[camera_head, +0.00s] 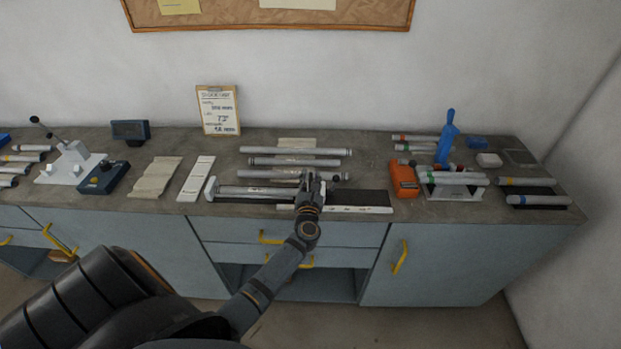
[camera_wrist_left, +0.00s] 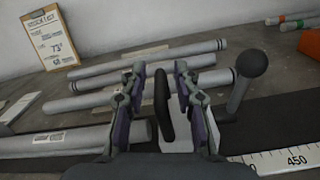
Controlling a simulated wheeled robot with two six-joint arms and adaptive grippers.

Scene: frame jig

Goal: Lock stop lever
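The measuring jig (camera_head: 260,198) lies along the table's front, with a dark bed and a white scale strip (camera_wrist_left: 285,160). On it, a pale stop block (camera_wrist_left: 180,138) carries an upright black handle (camera_wrist_left: 163,105). A grey post with a dark ball knob (camera_wrist_left: 253,65) stands just right of it; I cannot tell which of the two is the stop lever. My left gripper (camera_head: 312,178) is over the jig. In the left wrist view its fingers (camera_wrist_left: 160,98) are apart, one each side of the black handle, with narrow gaps showing. My right gripper is out of view.
Several grey tubes (camera_head: 292,151) lie behind the jig, and one tube (camera_wrist_left: 75,140) lies in it at left. An orange device (camera_head: 403,180) stands to the right, near a tube rack (camera_head: 452,191) and a blue tool (camera_head: 447,135). A clipboard (camera_head: 218,109) leans on the wall.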

